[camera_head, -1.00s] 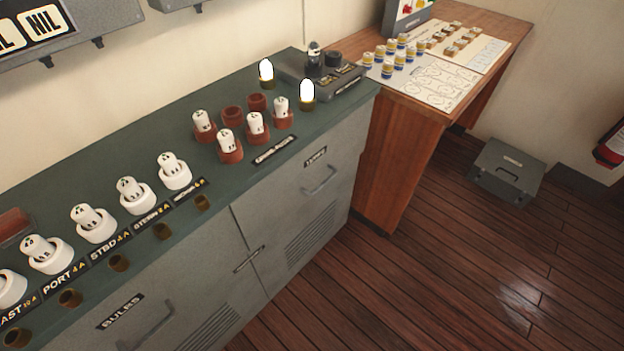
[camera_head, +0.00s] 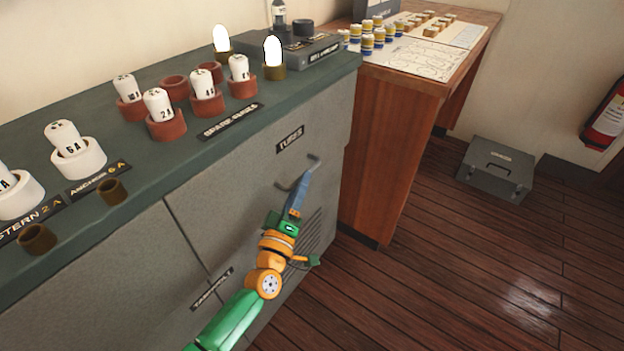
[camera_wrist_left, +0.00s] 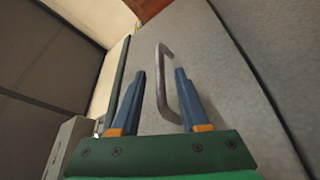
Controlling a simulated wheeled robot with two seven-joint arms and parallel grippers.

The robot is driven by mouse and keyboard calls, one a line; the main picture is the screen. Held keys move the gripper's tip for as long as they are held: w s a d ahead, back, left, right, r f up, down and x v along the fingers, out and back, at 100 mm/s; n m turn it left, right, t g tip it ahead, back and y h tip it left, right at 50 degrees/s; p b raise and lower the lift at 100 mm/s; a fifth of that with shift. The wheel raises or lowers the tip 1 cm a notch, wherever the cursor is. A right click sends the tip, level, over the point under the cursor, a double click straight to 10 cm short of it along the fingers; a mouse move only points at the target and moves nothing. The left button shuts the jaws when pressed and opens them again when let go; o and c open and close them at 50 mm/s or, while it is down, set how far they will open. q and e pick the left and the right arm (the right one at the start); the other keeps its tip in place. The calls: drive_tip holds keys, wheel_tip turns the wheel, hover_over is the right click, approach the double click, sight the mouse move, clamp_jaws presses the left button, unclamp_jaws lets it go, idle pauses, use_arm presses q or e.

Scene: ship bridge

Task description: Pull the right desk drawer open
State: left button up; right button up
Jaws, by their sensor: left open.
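My right gripper is in neither view.
The green cabinet top (camera_head: 150,190) holds fuses in sockets and two lit bulbs. A wooden desk (camera_head: 395,125) stands to the right of the cabinet. A grey case (camera_head: 497,170) and a red fire extinguisher (camera_head: 607,118) are farther right. The plank floor between is clear.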

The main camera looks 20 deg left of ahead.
use_arm(q)
drive_tip(key=x, duration=0.3)
drive_tip(key=shift+w, duration=0.2)
clamp_jaws()
drive_tip(key=shift+f, duration=0.1)
idle(1.1)
